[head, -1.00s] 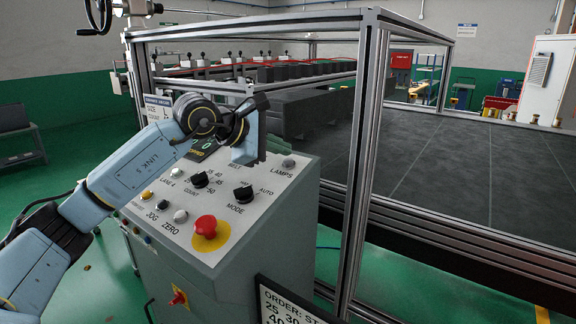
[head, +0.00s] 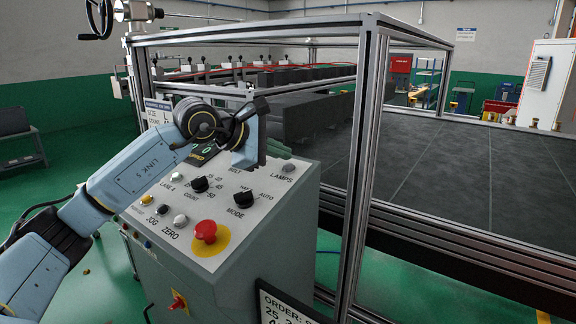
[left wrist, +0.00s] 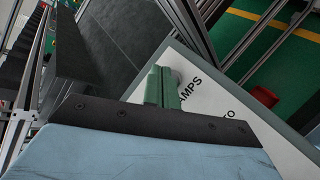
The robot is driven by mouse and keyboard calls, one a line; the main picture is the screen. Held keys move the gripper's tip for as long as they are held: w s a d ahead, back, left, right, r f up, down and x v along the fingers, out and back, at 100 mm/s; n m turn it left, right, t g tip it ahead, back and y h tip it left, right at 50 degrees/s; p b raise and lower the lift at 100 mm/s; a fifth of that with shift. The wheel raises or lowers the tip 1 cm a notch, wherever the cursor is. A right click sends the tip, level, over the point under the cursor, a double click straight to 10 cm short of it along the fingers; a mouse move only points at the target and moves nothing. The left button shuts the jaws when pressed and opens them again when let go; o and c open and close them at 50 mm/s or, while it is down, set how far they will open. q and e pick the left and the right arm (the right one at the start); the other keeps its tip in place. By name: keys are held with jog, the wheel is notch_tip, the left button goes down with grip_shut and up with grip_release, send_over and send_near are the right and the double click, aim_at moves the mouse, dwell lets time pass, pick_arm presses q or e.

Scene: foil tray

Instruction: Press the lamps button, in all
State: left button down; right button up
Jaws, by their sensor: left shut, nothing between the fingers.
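The lamps button (head: 288,167) is a small grey round button at the top right corner of the sloped control panel (head: 262,221), above the printed word LAMPS. My left gripper (head: 263,153) is over the upper part of the panel, left of the button in the head view. It is shut and empty. In the left wrist view its green fingers (left wrist: 162,88) overlap the lamps button (left wrist: 176,77), hiding part of it, next to the LAMPS lettering. I cannot tell whether the fingertips touch the button. My right gripper is out of view.
The panel also carries a red stop button (head: 205,230), a black MODE knob (head: 244,198), a COUNT knob (head: 199,184) and small JOG and ZERO buttons. A metal frame post (head: 362,170) stands right of the panel, beside a dark belt (head: 460,190).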

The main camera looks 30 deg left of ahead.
pick_arm(q)
jog(key=shift+f, duration=0.15)
dwell(0.8)
jog(key=shift+w+f+b, duration=0.15)
jog(key=shift+f+b, duration=0.1)
jog(key=shift+b, duration=0.1)
jog(key=shift+w+f+b, duration=0.1)
jog(key=shift+f+b, duration=0.3)
jog(key=shift+f, duration=0.15)
dwell(0.5)
dwell(0.3)
jog(key=shift+s+r+p, duration=0.25)
jog(key=shift+r+p, duration=0.2)
jog(key=shift+r, duration=0.45)
jog(key=shift+r, duration=0.1)
jog(key=r+p, duration=0.1)
jog(key=s+r, duration=0.1)
jog(key=r, duration=0.1)
jog(key=r+p, duration=0.1)
jog(key=shift+s+r+p, duration=0.25)
jog(key=shift+r+p, duration=0.05)
dwell(0.5)
